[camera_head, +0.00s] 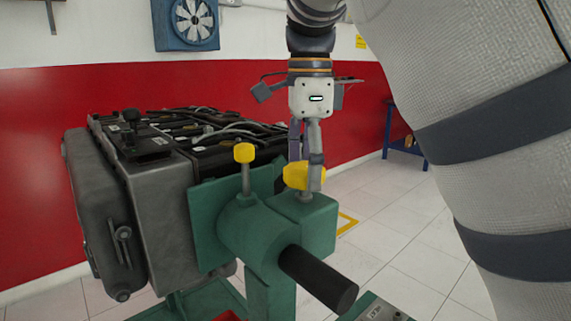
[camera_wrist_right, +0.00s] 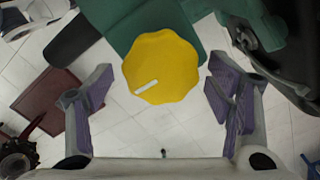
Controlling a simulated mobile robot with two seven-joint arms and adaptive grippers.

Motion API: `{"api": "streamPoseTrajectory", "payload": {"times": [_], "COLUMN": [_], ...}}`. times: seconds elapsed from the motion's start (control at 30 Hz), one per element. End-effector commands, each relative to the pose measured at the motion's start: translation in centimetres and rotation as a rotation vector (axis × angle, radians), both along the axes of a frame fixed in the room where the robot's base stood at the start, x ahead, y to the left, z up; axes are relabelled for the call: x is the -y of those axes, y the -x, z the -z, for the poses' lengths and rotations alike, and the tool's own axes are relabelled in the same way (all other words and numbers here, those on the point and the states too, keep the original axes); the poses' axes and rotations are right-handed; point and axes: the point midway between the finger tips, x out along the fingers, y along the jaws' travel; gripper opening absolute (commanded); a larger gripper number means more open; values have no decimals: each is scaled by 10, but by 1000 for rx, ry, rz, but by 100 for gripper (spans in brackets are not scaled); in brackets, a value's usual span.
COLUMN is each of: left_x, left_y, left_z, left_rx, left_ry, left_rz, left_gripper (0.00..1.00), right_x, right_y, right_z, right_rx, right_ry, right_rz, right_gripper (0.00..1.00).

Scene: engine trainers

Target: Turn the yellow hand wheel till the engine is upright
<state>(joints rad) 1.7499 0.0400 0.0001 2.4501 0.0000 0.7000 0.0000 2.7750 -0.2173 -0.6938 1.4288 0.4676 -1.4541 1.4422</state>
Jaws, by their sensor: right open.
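The engine (camera_head: 160,200), a grey and black block with cables on top, sits tilted on the green stand (camera_head: 265,235) in the head view. A yellow hand wheel (camera_head: 297,176) is on top of the stand's green housing, partly hidden by my right gripper (camera_head: 307,182). In the right wrist view, the wheel (camera_wrist_right: 162,66) has a scalloped rim and a white mark pointing to lower left. My right gripper (camera_wrist_right: 160,108) points down there, its purple-padded fingers open on either side, with gaps to the wheel. My left gripper is not in view.
A second yellow knob (camera_head: 244,153) stands on a stem left of the wheel. A black handle bar (camera_head: 318,279) sticks out of the stand toward the front. A blue bench (camera_head: 404,147) stands by the red wall. Tiled floor at right is clear.

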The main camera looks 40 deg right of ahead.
Motion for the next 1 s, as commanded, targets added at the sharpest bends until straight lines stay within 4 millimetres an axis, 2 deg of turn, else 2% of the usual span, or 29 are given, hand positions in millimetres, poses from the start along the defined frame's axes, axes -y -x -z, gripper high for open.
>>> {"api": "streamPoseTrajectory", "payload": {"times": [0.23,0.4,0.43,0.47,0.77,1.0], "left_x": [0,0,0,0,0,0], "left_y": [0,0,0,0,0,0], "left_z": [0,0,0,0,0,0], "left_rx": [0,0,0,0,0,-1], "left_ry": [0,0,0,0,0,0], "left_rz": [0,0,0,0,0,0], "left_gripper": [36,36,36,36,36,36], "right_x": [0,0,0,0,0,0], "right_y": [0,0,0,0,0,-1], "right_z": [2,2,2,2,2,1], "right_rx": [-1,-1,-1,-1,-1,0], "right_ry": [0,0,0,0,-2,-2], "right_rz": [0,0,0,0,-31,-171], "right_gripper": [74,35,29,26,26,26]}}
